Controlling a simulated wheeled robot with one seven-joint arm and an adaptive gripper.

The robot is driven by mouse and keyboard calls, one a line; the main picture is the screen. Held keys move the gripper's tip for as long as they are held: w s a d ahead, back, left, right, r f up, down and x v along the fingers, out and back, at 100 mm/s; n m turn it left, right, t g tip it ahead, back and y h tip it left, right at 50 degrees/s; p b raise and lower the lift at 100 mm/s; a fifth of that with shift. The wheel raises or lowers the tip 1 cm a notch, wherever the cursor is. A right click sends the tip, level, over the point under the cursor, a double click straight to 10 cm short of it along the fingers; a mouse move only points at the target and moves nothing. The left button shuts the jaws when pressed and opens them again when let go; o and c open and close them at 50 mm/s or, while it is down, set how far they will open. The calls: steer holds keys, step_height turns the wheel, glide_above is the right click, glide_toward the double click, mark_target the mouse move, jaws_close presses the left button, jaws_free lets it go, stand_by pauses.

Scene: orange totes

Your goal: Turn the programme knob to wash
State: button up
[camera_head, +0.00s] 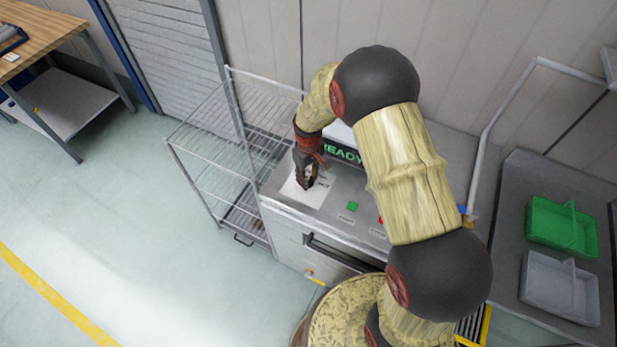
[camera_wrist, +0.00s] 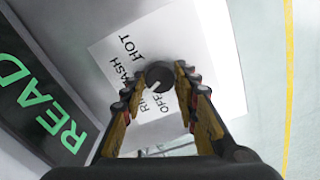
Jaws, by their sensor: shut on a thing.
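The programme knob (camera_wrist: 159,73) is dark and round, on a white label plate (camera_wrist: 107,48) in the wrist view. My gripper (camera_wrist: 159,83) is shut on the knob, one finger on each side. The plate reads HOT, WASH, RINSE and OFF, with WASH and RINSE partly hidden by a finger. A pale mark on the knob points down and slightly left, toward the RINSE and OFF side; its exact setting is hard to tell. In the head view my gripper (camera_head: 306,178) is over the plate (camera_head: 310,192) and hides the knob.
A display (camera_head: 342,151) shows READY in green behind the plate. Green (camera_head: 352,206) and red (camera_head: 381,220) buttons sit right of it. A wire rack (camera_head: 215,150) stands left of the machine. Green (camera_head: 550,222) and grey (camera_head: 545,283) trays lie on the right table.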

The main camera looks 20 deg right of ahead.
steer(key=shift+m, duration=0.4)
steer(key=m, duration=0.3)
steer(key=shift+m+b, duration=0.3)
steer(key=shift+m, duration=2.2)
steer(key=o, duration=1.2)
steer(key=shift+c, duration=0.2)
step_height(320, 180, up, 12)
